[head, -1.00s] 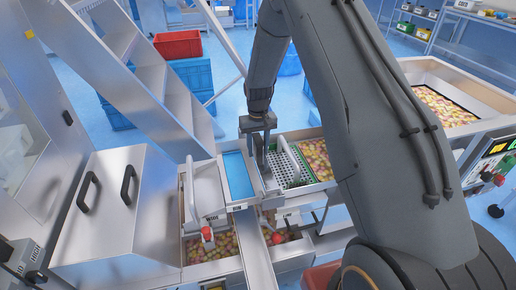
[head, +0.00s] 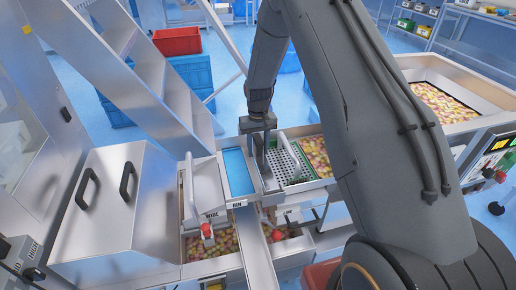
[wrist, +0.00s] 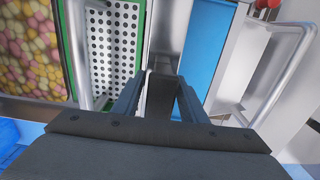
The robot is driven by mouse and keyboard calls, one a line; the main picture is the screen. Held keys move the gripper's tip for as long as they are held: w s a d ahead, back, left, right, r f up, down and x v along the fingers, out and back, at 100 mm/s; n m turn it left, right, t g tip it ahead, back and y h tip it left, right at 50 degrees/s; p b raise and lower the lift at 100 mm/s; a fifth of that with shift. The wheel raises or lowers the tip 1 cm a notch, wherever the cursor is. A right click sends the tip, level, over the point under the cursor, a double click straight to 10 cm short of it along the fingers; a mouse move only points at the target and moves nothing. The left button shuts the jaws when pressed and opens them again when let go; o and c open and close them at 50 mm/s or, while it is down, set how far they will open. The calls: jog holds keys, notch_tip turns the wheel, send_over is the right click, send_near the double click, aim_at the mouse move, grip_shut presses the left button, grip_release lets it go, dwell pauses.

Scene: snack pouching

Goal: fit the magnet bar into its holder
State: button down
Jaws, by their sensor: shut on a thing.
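My gripper (head: 260,150) points down over the machine's top, between a blue panel and a white perforated plate. In the wrist view, its two dark fingers (wrist: 160,100) stand either side of a dark upright piece (wrist: 160,92), which I take to be the magnet bar; the fingers are shut on it. The bar's lower end is hidden by the gripper. A bare metal strip (wrist: 168,40) lies just beyond the fingers. I cannot tell whether the holder is there or whether the bar touches it.
The perforated plate (head: 289,170) has a green frame and a raised pale handle (head: 288,152) close to the gripper. The blue panel (head: 236,173) is on the left. Candy bins (head: 317,155) lie around. A levered cover (head: 206,190) stands further left.

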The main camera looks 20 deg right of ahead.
aim_at(258, 139)
jog(key=shift+f+b, duration=0.35)
jog(key=shift+f, duration=0.3)
jog(key=c, duration=1.1)
grip_release()
jog(key=shift+o, duration=0.5)
jog(key=shift+s+f, duration=0.1)
notch_tip(258, 139, up, 7)
jog(key=shift+f+b, duration=0.1)
jog(key=shift+b, duration=0.6)
jog(key=shift+r, duration=0.6)
